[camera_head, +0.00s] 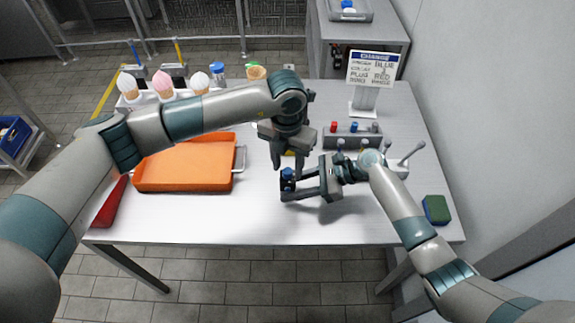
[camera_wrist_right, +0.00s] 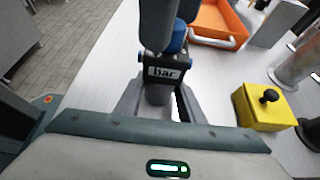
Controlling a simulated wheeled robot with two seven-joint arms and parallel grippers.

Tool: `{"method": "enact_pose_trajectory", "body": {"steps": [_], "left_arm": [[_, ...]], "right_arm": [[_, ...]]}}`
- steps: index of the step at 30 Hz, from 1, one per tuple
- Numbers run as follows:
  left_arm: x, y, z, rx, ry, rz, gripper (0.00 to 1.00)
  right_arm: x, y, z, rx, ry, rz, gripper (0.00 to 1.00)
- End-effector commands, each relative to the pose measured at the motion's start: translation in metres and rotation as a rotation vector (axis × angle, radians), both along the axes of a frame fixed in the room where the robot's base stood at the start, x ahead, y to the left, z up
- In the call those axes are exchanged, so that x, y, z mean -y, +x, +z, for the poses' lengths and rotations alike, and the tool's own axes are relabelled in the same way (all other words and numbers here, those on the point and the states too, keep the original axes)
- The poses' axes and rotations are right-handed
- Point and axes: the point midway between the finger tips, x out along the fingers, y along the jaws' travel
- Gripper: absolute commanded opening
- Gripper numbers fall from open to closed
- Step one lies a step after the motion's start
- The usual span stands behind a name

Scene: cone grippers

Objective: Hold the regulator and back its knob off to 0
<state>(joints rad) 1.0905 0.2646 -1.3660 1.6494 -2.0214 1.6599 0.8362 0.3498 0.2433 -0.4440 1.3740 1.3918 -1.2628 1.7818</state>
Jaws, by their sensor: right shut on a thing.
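The regulator (camera_head: 287,185) is a small dark body with a blue knob on top. In the right wrist view its label (camera_wrist_right: 163,72) reads "bar" and the blue knob (camera_wrist_right: 178,38) stands beyond it. My right gripper (camera_head: 297,188) is shut on the regulator and holds it above the table. My left gripper (camera_head: 288,165) points down from above, its fingers apart, close to the blue knob (camera_head: 287,173). In the right wrist view dark finger shapes hang beside and partly in front of the knob. I cannot tell whether they touch it. The knob's setting is not readable.
A yellow box with a black knob (camera_wrist_right: 264,106) is close by. A sign (camera_head: 372,70), a grey block (camera_head: 352,142) and a green-blue sponge (camera_head: 437,210) are on the right.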

Motion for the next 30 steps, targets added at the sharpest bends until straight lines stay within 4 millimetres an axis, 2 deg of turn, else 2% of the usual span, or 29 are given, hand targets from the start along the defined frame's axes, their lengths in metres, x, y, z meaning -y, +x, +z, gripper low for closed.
{"method": "enact_pose_trajectory", "body": {"steps": [11,12,16,17,30], "left_arm": [[0.0000,0.0002,-0.0049,0.001,0.000,0.000,0.39],[0.0000,0.0002,-0.0049,0.001,0.000,0.000,0.35],[0.0000,0.0002,-0.0048,0.001,0.000,0.000,0.04],[0.0000,0.0002,-0.0047,0.001,0.000,0.000,0.00],[0.0000,0.0004,-0.0045,0.001,0.001,-0.050,0.00]], "right_arm": [[0.0000,0.0001,0.0001,0.000,0.000,0.000,0.23],[0.0000,0.0000,0.0001,0.000,0.000,0.000,0.23],[0.0000,0.0000,0.0000,0.000,0.000,0.000,0.23],[0.0000,0.0000,0.0000,0.000,0.000,0.000,0.23],[0.0001,0.0000,0.0000,0.001,0.000,0.000,0.23]]}}
